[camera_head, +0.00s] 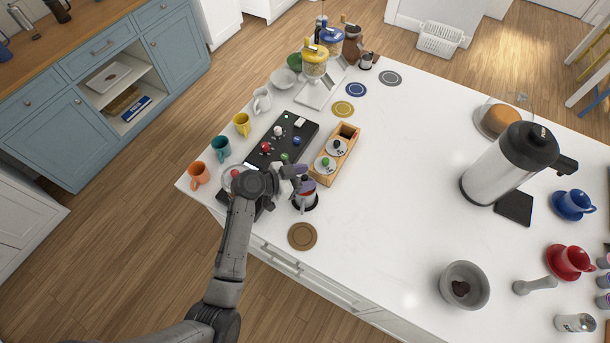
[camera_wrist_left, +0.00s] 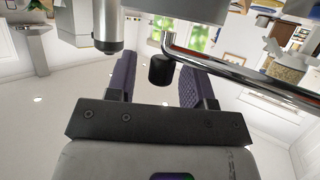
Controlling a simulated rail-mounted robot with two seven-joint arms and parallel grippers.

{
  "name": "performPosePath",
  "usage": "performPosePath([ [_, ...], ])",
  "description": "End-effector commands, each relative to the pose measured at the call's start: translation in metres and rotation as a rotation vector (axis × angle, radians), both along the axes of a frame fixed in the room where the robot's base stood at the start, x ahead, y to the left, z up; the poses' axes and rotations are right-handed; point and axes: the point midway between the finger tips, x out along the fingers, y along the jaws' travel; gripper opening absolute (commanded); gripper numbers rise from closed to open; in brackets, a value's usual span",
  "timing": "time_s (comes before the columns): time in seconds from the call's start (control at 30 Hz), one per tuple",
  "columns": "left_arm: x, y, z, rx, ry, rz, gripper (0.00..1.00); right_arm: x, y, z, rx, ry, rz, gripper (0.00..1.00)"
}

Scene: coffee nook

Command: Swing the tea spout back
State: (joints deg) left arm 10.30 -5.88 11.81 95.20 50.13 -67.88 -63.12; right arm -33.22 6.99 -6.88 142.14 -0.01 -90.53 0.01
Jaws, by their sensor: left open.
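The tea spout (camera_wrist_left: 240,73) is a bent chrome tube in the left wrist view, running from upper left toward the right edge. A black cylindrical tip or grip (camera_wrist_left: 162,70) shows by its bend, between my left fingers. I cannot tell whether the fingers touch it. My left gripper (camera_head: 302,180) is open, at the front of the black-topped coffee machine (camera_head: 300,127) in the head view. Its purple fingers also show in the wrist view. The spout cannot be made out in the head view, where my arm covers part of the machine. My right gripper is not in view.
A small pitcher (camera_head: 304,199) stands just below my left gripper. A wooden box (camera_head: 347,150) is right of the machine, with orange (camera_head: 198,174), teal (camera_head: 220,149) and yellow (camera_head: 241,125) mugs to its left. A brown coaster (camera_head: 302,236) lies near the front edge. The middle counter is clear.

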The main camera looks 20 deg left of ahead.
Motion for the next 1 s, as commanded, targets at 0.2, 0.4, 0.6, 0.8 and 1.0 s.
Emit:
performPosePath([
  [0.2, 0.0017, -0.0018, -0.0008, 0.0, 0.0, 0.0, 0.48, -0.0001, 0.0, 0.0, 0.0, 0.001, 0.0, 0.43],
  [0.4, 0.0016, -0.0016, -0.0008, 0.0, 0.0, 0.0, 0.42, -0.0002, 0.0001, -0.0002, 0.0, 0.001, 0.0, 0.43],
  [0.6, 0.0015, -0.0016, -0.0008, 0.0, 0.0, 0.0, 0.23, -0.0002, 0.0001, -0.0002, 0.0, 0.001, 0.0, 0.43],
  [0.8, 0.0014, -0.0015, -0.0008, 0.0, 0.0, 0.0, 0.04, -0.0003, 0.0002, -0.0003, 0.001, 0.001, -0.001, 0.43],
  [1.0, 0.0014, -0.0015, -0.0008, 0.0, 0.0, 0.0, 0.0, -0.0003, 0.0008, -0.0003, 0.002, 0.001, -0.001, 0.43],
])
